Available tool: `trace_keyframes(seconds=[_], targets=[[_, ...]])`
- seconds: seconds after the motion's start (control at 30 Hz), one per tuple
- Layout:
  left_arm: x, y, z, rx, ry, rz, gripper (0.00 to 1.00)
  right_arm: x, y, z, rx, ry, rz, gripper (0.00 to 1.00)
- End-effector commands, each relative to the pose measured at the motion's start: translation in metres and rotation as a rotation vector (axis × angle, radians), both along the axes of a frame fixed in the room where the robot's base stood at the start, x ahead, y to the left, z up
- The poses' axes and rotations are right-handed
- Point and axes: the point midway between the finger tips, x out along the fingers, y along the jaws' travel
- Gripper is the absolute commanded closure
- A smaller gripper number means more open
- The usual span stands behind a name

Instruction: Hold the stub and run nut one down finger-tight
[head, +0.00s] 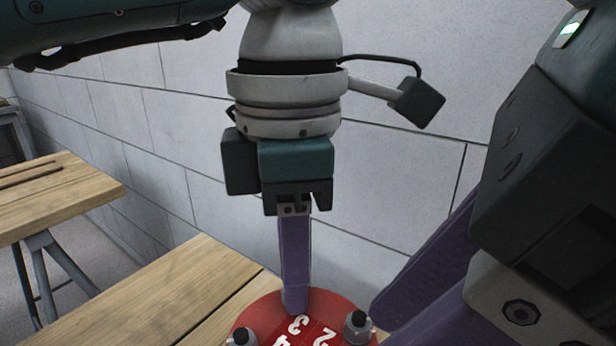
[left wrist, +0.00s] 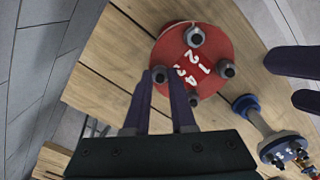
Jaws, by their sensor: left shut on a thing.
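A red disc (head: 258,320) with white numbers stands upright-facing at the bottom of the head view; it also shows in the left wrist view (left wrist: 165,50). Grey nuts with dark stud ends sit around its rim, one at the right (head: 357,326) and one at the left (head: 241,338) in the head view. My left gripper (head: 295,300) points down at the disc's far edge. In the left wrist view its purple tips (left wrist: 160,76) close around a dark stud end at the rim. My right gripper (head: 415,295) is open at the right, its fingers apart and empty beside the disc.
A wooden bench (head: 185,300) lies under the disc, with a second wooden table (head: 60,195) at the left. A grey block wall (head: 400,180) stands close behind. In the left wrist view a blue-ended pipe piece (left wrist: 262,125) lies beside the disc, near several small coloured parts.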

Motion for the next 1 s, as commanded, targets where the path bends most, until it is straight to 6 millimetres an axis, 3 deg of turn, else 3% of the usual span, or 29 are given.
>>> trace_keyframes(seconds=[0.4, 0.57, 0.8, 1.0], targets=[[0.000, 0.000, 0.000, -0.001, -0.001, 0.000, 1.00, -0.003, -0.003, 0.006, 0.000, 0.005, 0.000, 0.46], [0.000, 0.000, 0.000, -0.001, -0.001, 0.000, 1.00, -0.018, 0.005, -0.003, 0.062, 0.125, -0.019, 0.46], [0.000, 0.000, 0.000, -0.001, -0.001, 0.000, 1.00, -0.077, 0.039, -0.016, 0.357, 0.659, -0.166, 0.46], [0.000, 0.000, 0.000, -0.001, -0.001, 0.000, 1.00, -0.098, 0.057, -0.002, 0.655, 1.152, -0.414, 0.46]])
